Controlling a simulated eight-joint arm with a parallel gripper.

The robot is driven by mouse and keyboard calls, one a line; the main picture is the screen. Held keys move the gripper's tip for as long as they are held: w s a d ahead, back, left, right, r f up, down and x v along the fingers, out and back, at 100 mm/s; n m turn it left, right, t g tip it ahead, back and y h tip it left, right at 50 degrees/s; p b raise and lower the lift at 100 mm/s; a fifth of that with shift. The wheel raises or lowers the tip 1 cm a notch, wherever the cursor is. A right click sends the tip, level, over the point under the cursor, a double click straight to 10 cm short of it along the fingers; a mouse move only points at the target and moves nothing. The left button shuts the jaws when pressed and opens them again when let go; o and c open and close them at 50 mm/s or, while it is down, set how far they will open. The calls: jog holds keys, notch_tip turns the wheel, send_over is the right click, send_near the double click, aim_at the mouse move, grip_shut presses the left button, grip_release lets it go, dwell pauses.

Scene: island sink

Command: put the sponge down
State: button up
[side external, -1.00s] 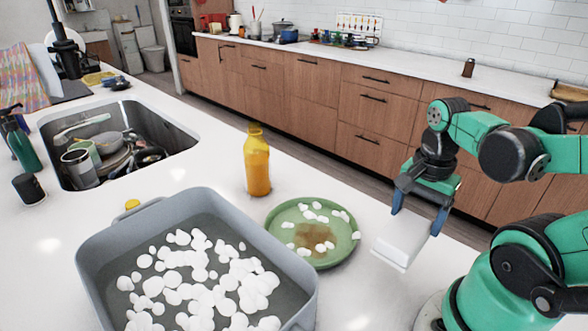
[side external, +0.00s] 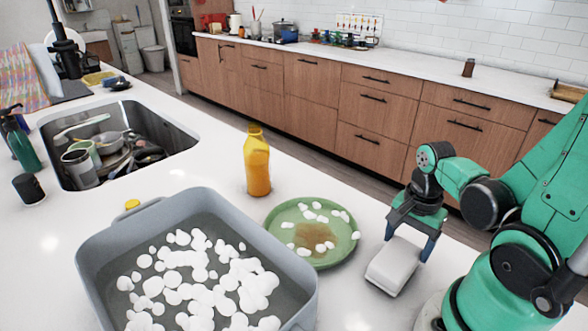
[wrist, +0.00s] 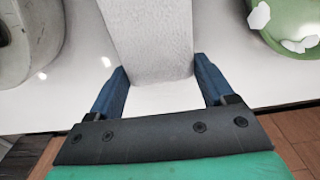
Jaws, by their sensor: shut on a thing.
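The sponge (side external: 394,264) is a white block in the side view, right of the green plate. My gripper (side external: 410,244) is shut on it, with blue fingers on either side. The sponge lies low, at or just above the white counter (side external: 345,290); I cannot tell whether it touches. In the wrist view the sponge (wrist: 152,40) reaches away between the two fingers (wrist: 160,88), and its far end is cut off by the frame.
A green plate (side external: 340,246) with a brown stain and white blobs stands left of the sponge. A yellow bottle (side external: 257,165) is behind it. A grey tub (side external: 90,270) with several white blobs stands front left. A sink (side external: 170,135) holds dishes. The counter in front of the plate is clear.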

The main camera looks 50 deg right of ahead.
aim_at(406, 244)
jog(key=o, duration=1)
jog(key=shift+r, duration=0.1)
jog(key=shift+r, duration=5.75)
jog(key=w+a+n+t, duration=0.2)
jog(key=w+a+n, duration=0.1)
jog(key=n, duration=0.3)
jog(key=w+a+n+t, duration=0.2)
jog(key=w+a+n, duration=0.1)
jog(key=n, duration=0.3)
jog(key=w+a+n+t, duration=0.3)
jog(key=w+n, duration=0.2)
jog(key=n, duration=0.1)
jog(key=shift+w, duration=0.25)
jog(key=shift+d, duration=0.1)
